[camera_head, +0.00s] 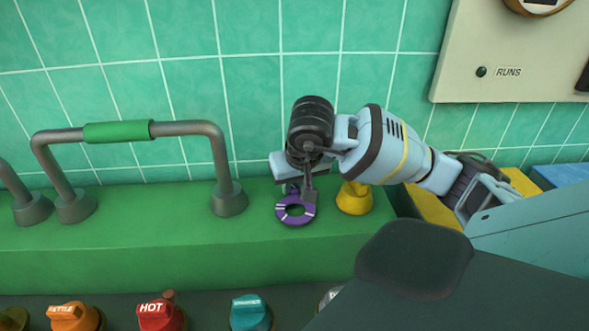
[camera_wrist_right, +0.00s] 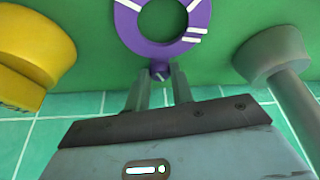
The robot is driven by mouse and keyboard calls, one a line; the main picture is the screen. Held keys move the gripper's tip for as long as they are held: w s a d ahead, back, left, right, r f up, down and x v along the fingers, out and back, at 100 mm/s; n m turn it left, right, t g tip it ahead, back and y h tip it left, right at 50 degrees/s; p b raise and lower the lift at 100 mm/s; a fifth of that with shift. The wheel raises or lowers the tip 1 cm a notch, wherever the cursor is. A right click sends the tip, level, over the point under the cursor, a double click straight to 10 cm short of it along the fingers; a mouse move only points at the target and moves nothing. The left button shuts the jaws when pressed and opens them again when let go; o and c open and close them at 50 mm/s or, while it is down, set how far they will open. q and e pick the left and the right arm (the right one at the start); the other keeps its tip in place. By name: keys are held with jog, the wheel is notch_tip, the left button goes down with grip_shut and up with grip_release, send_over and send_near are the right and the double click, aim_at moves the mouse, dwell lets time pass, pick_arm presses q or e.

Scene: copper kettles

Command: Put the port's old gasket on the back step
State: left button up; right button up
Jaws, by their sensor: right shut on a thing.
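The gasket is a purple ring with white marks (camera_head: 282,214), and it lies flat or nearly flat at the top of the green back step (camera_head: 140,225). My right gripper (camera_head: 302,191) reaches down over its back edge. In the right wrist view the gasket (camera_wrist_right: 160,48) fills the top middle, and the gripper's two fingers (camera_wrist_right: 159,82) are shut on its small purple tab. The green surface of the step shows right behind the ring; I cannot tell whether the ring touches it. My left gripper is out of view.
A yellow knob-like fitting (camera_head: 355,198) stands just right of the gasket. The foot of a grey rail with a green grip (camera_head: 229,200) stands to its left. Green tiles rise behind. Kettle, hot and teal knobs (camera_head: 250,312) line the front below.

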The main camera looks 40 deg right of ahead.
jog(key=shift+f, duration=0.4)
jog(key=o, duration=1)
jog(key=v, duration=0.8)
jog(key=shift+d+f, duration=0.1)
